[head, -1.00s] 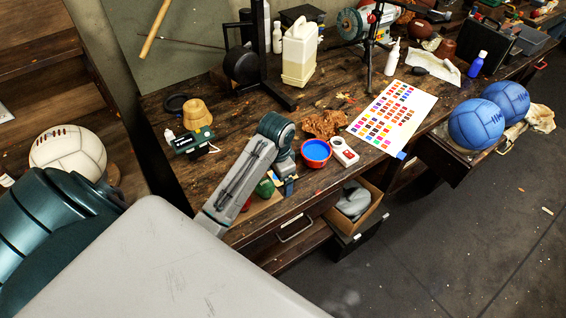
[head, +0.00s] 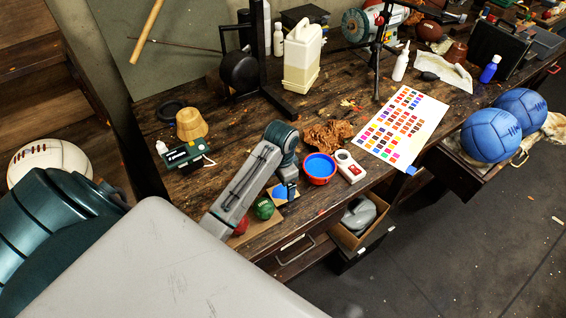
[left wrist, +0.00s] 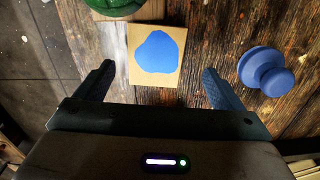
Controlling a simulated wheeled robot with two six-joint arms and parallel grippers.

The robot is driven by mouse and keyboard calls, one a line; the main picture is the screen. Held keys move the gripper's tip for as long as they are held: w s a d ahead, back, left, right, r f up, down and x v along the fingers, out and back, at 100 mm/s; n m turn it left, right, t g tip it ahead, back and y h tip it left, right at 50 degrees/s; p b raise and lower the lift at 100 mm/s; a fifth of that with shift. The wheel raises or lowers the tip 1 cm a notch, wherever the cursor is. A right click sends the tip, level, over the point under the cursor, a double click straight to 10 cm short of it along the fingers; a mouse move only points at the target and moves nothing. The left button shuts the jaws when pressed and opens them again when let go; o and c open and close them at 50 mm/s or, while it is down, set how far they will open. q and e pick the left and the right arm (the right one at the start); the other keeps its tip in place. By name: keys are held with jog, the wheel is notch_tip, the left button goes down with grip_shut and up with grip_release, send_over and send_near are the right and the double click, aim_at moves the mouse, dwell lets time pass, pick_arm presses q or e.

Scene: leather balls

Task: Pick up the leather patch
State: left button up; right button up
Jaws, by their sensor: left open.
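A flat tan square with a blue rounded patch (left wrist: 158,52) on it, which looks like the leather patch, lies on the worn wooden bench. In the head view a blue part of it (head: 281,193) shows just below my left gripper (head: 286,178), partly hidden by it. In the left wrist view my left gripper (left wrist: 158,72) is open, with its fingers on either side of the tan square's lower part. Nothing is held. The height between fingers and patch is hard to judge. My right gripper is not in view.
A green ball (head: 263,208) lies close by, left of the patch. A blue knobbed object (left wrist: 266,72) stands to its right in the wrist view. A red bowl of blue paint (head: 320,168), crumpled brown leather (head: 327,135) and a colour chart (head: 403,130) are on the bench.

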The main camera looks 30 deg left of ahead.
aim_at(283, 192)
pick_arm(q)
jog(key=f+p, duration=0.1)
jog(key=f, duration=0.2)
jog(key=shift+s+d+f+p, duration=0.15)
jog(key=shift+d+p, duration=0.2)
jog(key=shift+f, duration=0.3)
jog(key=shift+a+f, duration=0.1)
jog(key=shift+f, duration=0.05)
jog(key=shift+c, duration=0.2)
jog(key=c, duration=1.1)
jog(key=shift+o, duration=0.2)
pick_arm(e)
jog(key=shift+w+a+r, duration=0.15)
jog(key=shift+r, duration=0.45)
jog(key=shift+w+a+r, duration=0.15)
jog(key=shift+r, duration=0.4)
